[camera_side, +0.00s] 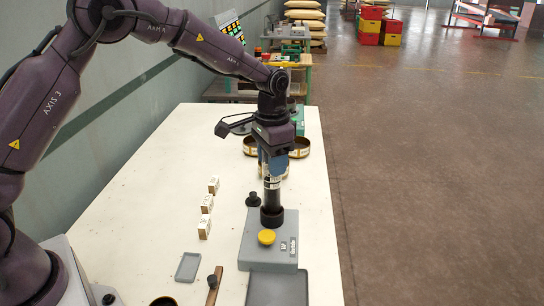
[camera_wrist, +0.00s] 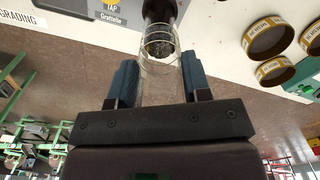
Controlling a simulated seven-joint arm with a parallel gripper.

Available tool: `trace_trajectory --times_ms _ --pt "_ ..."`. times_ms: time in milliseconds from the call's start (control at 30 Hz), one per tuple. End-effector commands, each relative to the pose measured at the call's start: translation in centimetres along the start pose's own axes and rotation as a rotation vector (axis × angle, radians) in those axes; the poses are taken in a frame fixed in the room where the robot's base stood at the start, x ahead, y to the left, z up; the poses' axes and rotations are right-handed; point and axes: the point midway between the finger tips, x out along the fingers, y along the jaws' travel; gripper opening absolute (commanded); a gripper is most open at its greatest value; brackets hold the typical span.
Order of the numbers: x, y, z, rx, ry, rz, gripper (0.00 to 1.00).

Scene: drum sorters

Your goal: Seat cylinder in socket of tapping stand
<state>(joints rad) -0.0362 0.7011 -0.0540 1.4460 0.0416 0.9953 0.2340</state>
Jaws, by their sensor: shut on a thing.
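My gripper (camera_side: 273,167) points straight down over the grey tapping stand (camera_side: 255,248). Its blue fingers are shut on a clear cylinder (camera_side: 271,184) with a banded label. In the wrist view the fingers (camera_wrist: 158,78) hold the cylinder (camera_wrist: 160,52) from both sides. The cylinder stands upright, its lower end at the black round socket (camera_side: 271,217) of the stand. The socket also shows at the top of the wrist view (camera_wrist: 160,10). I cannot tell how deep the cylinder's end sits in it. A yellow button (camera_side: 266,237) is on the stand's near part.
Round gold-rimmed tins (camera_side: 299,147) are behind the gripper. A small grey tray (camera_side: 188,267) and a larger one (camera_side: 278,290) lie in front. The table's left side is clear.

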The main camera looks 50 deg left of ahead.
Motion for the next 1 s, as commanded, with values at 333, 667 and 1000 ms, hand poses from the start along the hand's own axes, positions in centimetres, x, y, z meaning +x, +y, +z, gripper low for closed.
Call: trace_trajectory --times_ms 333,667,1000 --pt "0.8 0.0 0.0 0.000 -0.001 0.000 0.00" --pt "1.6 0.0 0.0 0.000 -0.001 0.000 0.00" --pt "2.4 0.0 0.0 0.000 0.000 0.000 0.00"
